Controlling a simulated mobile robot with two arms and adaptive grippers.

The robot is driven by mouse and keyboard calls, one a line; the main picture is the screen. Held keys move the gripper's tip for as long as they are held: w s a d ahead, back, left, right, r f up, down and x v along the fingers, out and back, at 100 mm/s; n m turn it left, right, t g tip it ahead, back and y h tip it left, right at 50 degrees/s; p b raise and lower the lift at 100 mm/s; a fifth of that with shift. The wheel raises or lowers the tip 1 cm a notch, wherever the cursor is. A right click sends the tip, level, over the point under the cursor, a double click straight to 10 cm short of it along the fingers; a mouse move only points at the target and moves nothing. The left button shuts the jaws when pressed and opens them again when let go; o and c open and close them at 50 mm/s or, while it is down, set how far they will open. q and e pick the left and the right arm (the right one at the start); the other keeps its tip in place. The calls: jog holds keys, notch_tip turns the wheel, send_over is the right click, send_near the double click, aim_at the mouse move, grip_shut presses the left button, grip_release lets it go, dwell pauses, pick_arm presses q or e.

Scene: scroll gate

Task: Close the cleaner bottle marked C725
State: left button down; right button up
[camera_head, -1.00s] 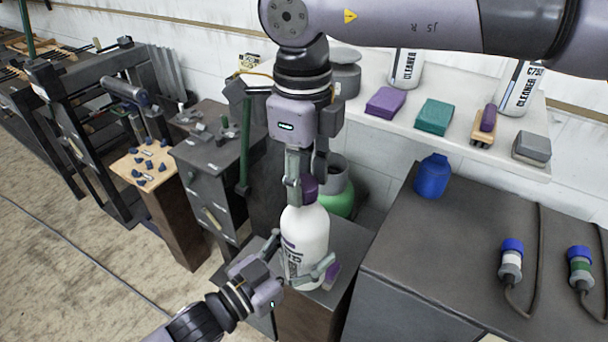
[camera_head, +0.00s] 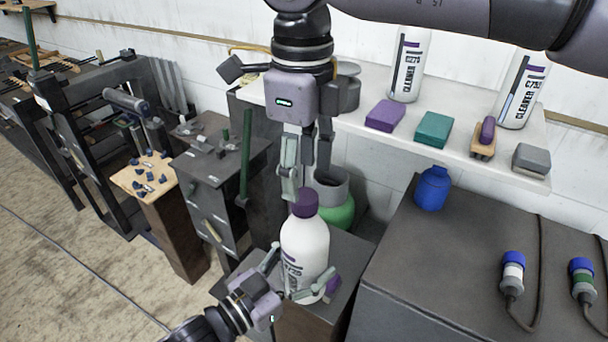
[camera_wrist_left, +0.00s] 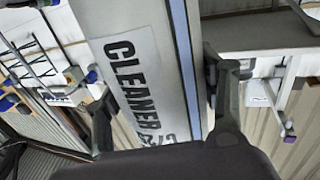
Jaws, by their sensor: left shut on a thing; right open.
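The white cleaner bottle (camera_head: 305,245) stands upright on a small dark stand, with a purple cap (camera_head: 306,203) seated on its neck. Its label reads CLEANER in the left wrist view (camera_wrist_left: 135,75); the code below is partly cut off. My left gripper (camera_head: 298,278) is shut around the lower body of the bottle, and its fingers (camera_wrist_left: 165,105) flank the bottle in the wrist view. My right gripper (camera_head: 306,180) points down just above the cap, its fingers open and apart from each other, with nothing between them.
A shelf (camera_head: 455,150) behind holds two more cleaner bottles (camera_head: 407,65), sponges and a brush. A dark bench (camera_head: 430,270) with a blue bottle (camera_head: 433,188) is at right.

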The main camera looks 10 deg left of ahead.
aim_at(304, 195)
jog(key=shift+c, duration=0.3)
notch_tip(304, 195, up, 2)
jog(key=shift+w+r+n, duration=0.1)
jog(key=shift+r+n, duration=0.15)
jog(key=shift+n, duration=0.85)
jog(key=shift+r+n, duration=0.5)
jog(key=shift+n, duration=0.1)
jog(key=shift+f, duration=4.05)
jog(key=shift+c, duration=0.6)
